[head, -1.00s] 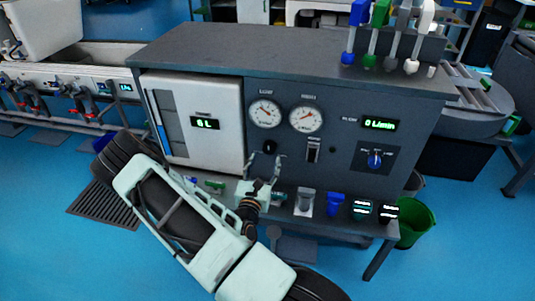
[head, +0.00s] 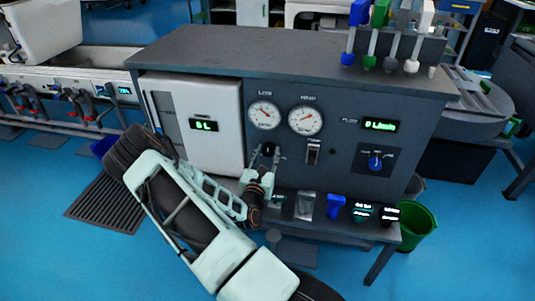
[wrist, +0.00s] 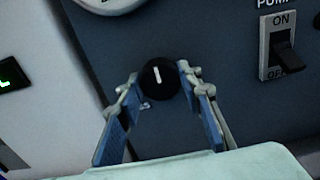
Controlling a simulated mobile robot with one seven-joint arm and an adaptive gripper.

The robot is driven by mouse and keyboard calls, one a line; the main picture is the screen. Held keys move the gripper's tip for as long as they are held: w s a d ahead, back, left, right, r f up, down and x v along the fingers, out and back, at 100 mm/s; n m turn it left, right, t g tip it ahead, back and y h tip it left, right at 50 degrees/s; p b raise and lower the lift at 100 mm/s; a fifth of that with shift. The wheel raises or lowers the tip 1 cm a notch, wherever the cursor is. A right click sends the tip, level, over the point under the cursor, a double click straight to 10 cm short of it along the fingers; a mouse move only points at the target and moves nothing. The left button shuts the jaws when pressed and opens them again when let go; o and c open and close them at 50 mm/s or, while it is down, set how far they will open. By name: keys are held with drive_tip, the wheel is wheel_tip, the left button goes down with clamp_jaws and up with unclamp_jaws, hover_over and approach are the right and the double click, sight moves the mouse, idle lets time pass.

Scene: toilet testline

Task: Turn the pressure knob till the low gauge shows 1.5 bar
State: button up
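The black pressure knob (head: 268,150) sits on the dark panel below the low gauge (head: 264,115). In the wrist view the knob (wrist: 160,78) has a white mark that points nearly straight up. My gripper (head: 267,160) is at the knob, with its fingers apart on the knob's left and right sides. In the wrist view my gripper (wrist: 158,85) looks open, with the fingertips close to the knob; I see small gaps but cannot tell the exact depth. The low gauge's needle is too small to read surely.
The high gauge (head: 305,120) is right of the low gauge. A pump switch (wrist: 281,48) stands right of the knob. A flow display (head: 380,126) and a blue selector knob (head: 375,162) are farther right. A shelf below holds a blue cup (head: 336,206) and other small items.

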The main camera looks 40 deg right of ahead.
drive_tip(key=shift+c, duration=1.4)
drive_tip(key=shift+r+n+p, duration=0.1)
drive_tip(key=shift+n+p, duration=0.3)
drive_tip(key=shift+p, duration=0.1)
drive_tip(key=shift+n+p, duration=0.9)
drive_tip(key=shift+p, duration=0.2)
drive_tip(key=shift+n+p, duration=1.4)
drive_tip(key=shift+n, duration=0.3)
drive_tip(key=shift+f, duration=0.2)
drive_tip(key=o, duration=1.2)
drive_tip(key=shift+c, duration=0.2)
